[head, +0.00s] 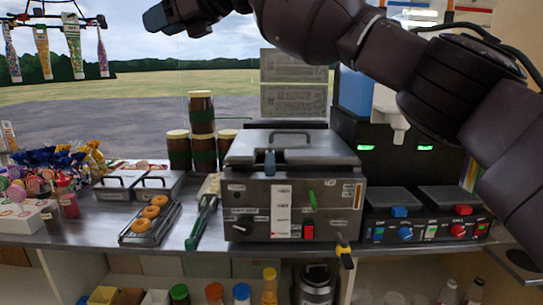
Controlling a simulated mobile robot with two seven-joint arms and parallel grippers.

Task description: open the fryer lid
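The fryer (290,205) is a steel box in the middle of the counter. Its grey lid (315,157) lies flat and shut on top, with a dark bar handle (290,133) toward the back. A blue grip (270,162) stands at the lid's front edge. The front panel has a green lever and a red switch. My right arm crosses the top from the right. My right gripper (173,20) is at the upper left, high above and away from the lid; its finger opening cannot be made out. My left gripper is out of view.
Brown jars (201,112) stand behind the fryer's left side. Green-handled tongs (202,218) and a doughnut tray (133,238) lie to its left. Twin hotplates (395,200) stand right. A yellow-and-black tool (344,250) hangs at the front edge. Tubes (72,50) hang upper left.

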